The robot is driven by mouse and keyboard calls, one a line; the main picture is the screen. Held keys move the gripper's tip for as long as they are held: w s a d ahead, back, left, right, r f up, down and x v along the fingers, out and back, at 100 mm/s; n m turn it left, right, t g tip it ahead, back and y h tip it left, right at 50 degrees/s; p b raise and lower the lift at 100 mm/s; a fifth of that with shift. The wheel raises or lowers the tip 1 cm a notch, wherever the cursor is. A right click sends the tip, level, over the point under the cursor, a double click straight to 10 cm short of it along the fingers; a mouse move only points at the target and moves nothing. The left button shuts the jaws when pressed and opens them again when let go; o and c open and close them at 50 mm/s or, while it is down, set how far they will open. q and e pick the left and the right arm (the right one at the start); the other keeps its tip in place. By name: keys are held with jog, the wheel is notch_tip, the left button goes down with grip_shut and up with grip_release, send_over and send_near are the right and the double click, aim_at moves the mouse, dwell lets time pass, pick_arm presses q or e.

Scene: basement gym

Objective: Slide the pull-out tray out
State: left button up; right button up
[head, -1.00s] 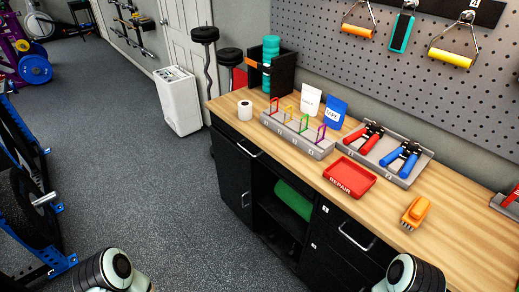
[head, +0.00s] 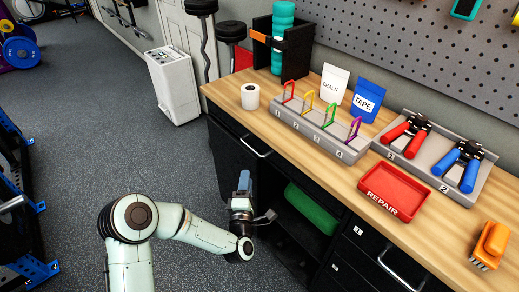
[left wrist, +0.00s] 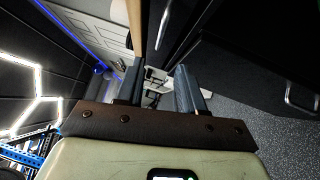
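No part is clearly recognisable as the pull-out tray. A dark shelf (head: 296,232) lies in the open bay of the black cabinet, below a green roll (head: 312,208), and I cannot tell whether it slides. My left gripper (head: 244,181) is in front of the cabinet, left of the open bay, with its blue-grey fingers pointing away from me. In the left wrist view the fingers of the left gripper (left wrist: 160,88) stand apart with nothing held between them. My right gripper is out of view.
The black cabinet has a metal handle (head: 254,147) on its left front and a drawer handle (head: 400,272) at right. A red REPAIR tray (head: 393,190) and other items stand on the wooden top (head: 335,168). Grey floor (head: 95,130) to the left is clear.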

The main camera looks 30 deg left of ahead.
pick_arm(q)
jog(key=x, duration=1.2)
jog(key=shift+w+b, duration=0.2)
jog(key=shift+b, duration=0.15)
jog(key=shift+a, duration=0.1)
grip_shut()
